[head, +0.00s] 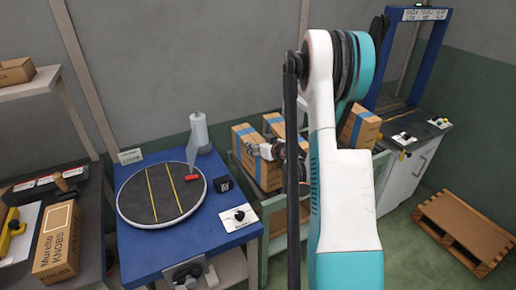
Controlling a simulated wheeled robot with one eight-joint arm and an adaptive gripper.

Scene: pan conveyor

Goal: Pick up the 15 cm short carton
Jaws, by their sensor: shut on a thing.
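Several brown cartons with blue tape stand on the conveyor beyond the blue table. The front-left carton (243,143) is upright, with my gripper (257,151) at its right side. My gripper is shut on this carton, though the fingertips are small and partly unclear. A second carton (272,120) stands just behind it, partly hidden by my arm. A third carton (365,131) stands to the right of my arm. I cannot read any size on the cartons, and my arm hides the middle of the conveyor.
A Murello Knobs box (57,243) lies far left. A wooden pallet (464,229) is on the floor at right.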

